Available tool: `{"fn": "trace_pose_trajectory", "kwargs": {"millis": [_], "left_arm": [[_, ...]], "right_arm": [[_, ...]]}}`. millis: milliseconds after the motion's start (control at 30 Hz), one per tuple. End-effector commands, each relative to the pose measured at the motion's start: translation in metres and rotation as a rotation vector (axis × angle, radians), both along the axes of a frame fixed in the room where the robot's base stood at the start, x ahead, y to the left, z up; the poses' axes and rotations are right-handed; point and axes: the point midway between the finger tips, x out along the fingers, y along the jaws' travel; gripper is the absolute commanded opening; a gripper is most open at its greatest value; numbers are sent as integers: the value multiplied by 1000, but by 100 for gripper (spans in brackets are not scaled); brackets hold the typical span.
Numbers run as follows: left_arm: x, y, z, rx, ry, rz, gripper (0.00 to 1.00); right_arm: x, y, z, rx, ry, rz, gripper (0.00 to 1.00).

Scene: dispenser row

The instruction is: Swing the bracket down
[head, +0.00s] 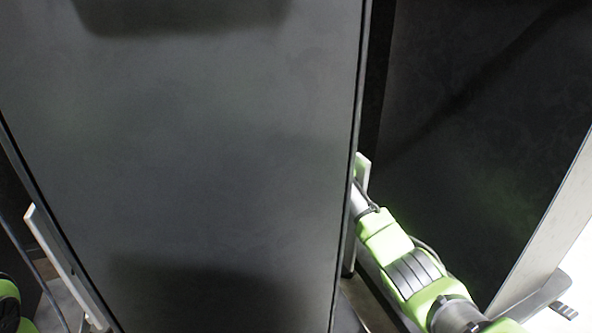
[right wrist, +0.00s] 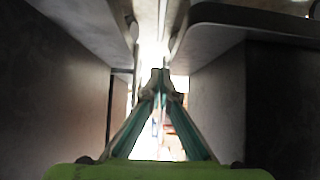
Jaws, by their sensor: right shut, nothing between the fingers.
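A tall dark grey machine (head: 200,150) fills the middle of the head view. A narrow pale upright piece (head: 363,170) shows at its right edge, and a longer pale strip (head: 62,258) leans along its lower left edge. I cannot tell which of these, if either, is the bracket. My right arm reaches up to the machine's right edge, where its gripper is hidden in the head view. In the right wrist view my right gripper (right wrist: 159,76) is shut and empty, its fingertips together in a bright gap between two dark bodies. My left gripper is out of view.
A second dark machine (head: 480,130) stands at the right, leaving a narrow gap where my arm is. In the right wrist view, a grey rounded-edge plate (right wrist: 250,22) overhangs at upper right and another plate (right wrist: 85,22) at upper left. Room beside the fingers is tight.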

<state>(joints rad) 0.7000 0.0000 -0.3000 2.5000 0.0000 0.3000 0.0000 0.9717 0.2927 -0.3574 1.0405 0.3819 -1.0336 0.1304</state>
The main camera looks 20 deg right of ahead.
Motion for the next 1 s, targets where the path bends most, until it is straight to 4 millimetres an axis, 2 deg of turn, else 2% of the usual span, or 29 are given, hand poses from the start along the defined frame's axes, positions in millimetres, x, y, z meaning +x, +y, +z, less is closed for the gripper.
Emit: {"fn": "trace_pose_trajectory", "kwargs": {"millis": [200, 400, 1000], "left_arm": [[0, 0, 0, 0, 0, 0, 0], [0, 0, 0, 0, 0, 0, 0], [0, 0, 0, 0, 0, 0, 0]], "right_arm": [[-21, -1, 17, -1, -1, 1, 0], [-34, -1, 26, -1, 0, 1, 0], [-37, -1, 29, -1, 1, 1, 0]]}}
